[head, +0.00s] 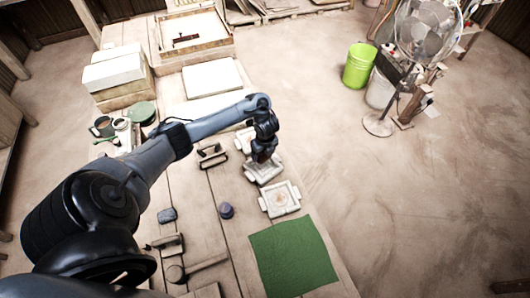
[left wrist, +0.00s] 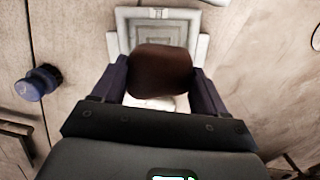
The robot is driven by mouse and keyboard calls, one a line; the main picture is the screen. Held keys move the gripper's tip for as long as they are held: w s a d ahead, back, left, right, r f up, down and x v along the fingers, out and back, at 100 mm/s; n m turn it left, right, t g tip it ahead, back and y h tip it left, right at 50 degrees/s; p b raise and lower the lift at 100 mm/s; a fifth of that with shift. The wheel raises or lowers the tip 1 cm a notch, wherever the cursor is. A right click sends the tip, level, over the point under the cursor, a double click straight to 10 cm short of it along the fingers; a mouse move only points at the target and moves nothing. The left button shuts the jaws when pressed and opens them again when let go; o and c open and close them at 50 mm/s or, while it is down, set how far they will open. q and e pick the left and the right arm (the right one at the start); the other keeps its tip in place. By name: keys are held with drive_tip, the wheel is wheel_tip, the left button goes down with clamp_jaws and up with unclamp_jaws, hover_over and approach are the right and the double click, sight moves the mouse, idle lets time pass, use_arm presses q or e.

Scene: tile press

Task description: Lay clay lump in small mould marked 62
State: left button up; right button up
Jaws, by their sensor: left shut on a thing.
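My left gripper (head: 262,155) is shut on a brown clay lump, which shows between its two fingers (left wrist: 160,98) in the left wrist view. The clay lump (left wrist: 160,70) is held over a pale mould (left wrist: 201,48) with side lugs and a nested square pattern. A small label on that mould's far edge is too blurred to read. In the head view the same mould (head: 267,178) lies under the gripper, partly hidden. I cannot tell whether the lump touches it. My right gripper is not in view.
Another pale mould (head: 280,198) with a round mark lies nearer, beside a green mat (head: 292,258). A further pale mould (head: 243,141) is partly behind the gripper. A dark blue knob-like tool (head: 227,211) also shows in the left wrist view (left wrist: 37,83). A dark-handled frame (head: 211,155) stands left.

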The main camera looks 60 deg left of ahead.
sight(264, 157)
use_arm(q)
wheel_tip(264, 157, down, 5)
drive_tip(key=b, duration=0.4)
drive_tip(key=shift+r, duration=0.2)
drive_tip(key=shift+f+b, duration=0.75)
drive_tip(key=shift+f, duration=0.25)
drive_tip(key=o, duration=1.3)
